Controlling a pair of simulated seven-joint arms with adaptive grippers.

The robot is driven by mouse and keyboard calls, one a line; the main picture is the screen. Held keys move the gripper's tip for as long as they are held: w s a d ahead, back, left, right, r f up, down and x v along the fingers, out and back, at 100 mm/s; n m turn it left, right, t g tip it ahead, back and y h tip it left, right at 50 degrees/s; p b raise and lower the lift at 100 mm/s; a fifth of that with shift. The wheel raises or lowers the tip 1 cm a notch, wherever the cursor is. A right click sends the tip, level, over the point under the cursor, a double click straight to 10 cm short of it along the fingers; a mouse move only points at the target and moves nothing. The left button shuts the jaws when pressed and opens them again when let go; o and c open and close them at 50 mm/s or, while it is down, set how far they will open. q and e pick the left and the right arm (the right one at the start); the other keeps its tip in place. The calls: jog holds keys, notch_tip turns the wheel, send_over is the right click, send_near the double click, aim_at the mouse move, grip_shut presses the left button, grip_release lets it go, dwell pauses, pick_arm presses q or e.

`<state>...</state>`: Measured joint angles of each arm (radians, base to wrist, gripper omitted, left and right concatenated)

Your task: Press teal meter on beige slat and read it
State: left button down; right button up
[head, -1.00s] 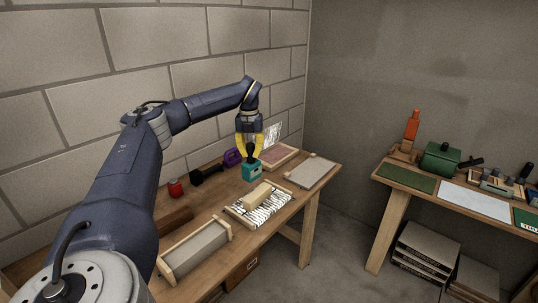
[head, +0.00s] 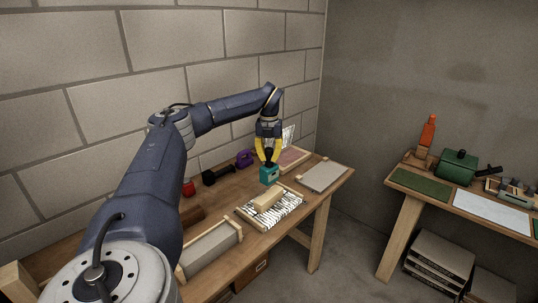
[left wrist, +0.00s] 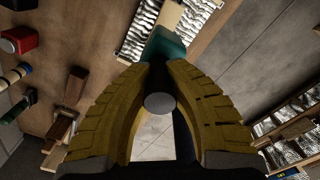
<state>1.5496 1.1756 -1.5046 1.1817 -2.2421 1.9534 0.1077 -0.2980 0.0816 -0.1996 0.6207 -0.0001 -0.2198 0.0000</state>
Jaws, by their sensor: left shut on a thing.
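The teal meter (head: 269,175) is a small teal block with a dark upper part. My left gripper (head: 268,160) has yellow fingers and is shut on that upper part from above. I cannot tell whether the meter touches the table or hangs just over it. The beige slat (head: 267,198) lies on a black-and-white striped bed, nearer the camera than the meter and apart from it. In the left wrist view the teal meter (left wrist: 164,45) shows beyond the fingertips, with part of the slat (left wrist: 168,14) behind it. My right gripper is not in view.
A purple object (head: 245,158), a black dumbbell-like object (head: 217,175) and a red can (head: 188,189) stand along the wall. A grey wood-ended block (head: 210,249) lies in front, and a flat grey board (head: 325,177) lies right. A second bench (head: 398,181) stands at right.

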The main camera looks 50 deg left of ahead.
aim_at(269, 168)
pick_arm(q)
jog(key=shift+f, duration=2.8)
jog(key=shift+f, duration=0.65)
dwell(0.5)
jog(key=shift+r, duration=0.15)
jog(key=shift+r, duration=3.4)
